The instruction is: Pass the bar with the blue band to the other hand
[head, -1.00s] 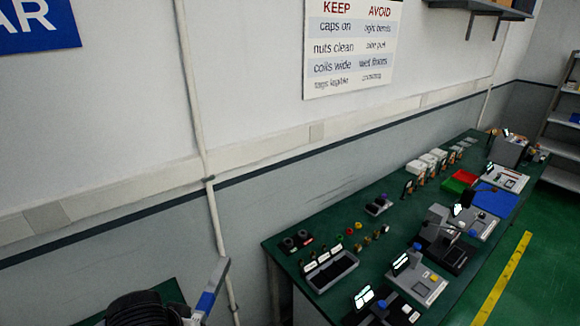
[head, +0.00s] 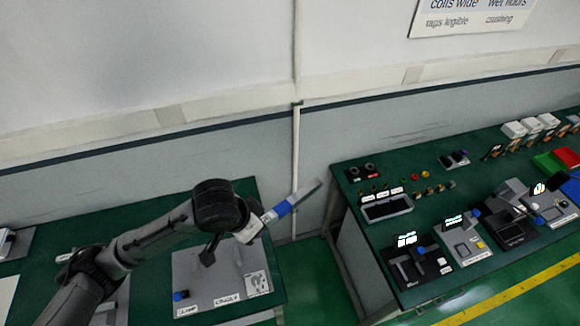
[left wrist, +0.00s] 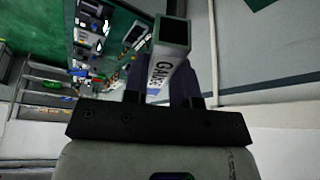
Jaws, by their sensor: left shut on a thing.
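The bar with the blue band (head: 283,208) is grey, with a pale end near my gripper. In the head view it is held in the air, tilted, its far end pointing up and right. My left gripper (head: 256,218) is shut on the bar near its lower end. In the left wrist view the bar (left wrist: 166,64) stands between the two dark fingers, its dark square end toward the camera and a white label reading "GAUGE" on its side. The blue band is not clear there. My right gripper is in neither view.
A green bench (head: 228,188) with a grey labelled plate (head: 210,278) lies below my left arm. A longer green bench (head: 345,178) at the right carries several devices and a dark tray (head: 388,208). A floor gap separates them. A pipe (head: 296,150) runs down the wall behind.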

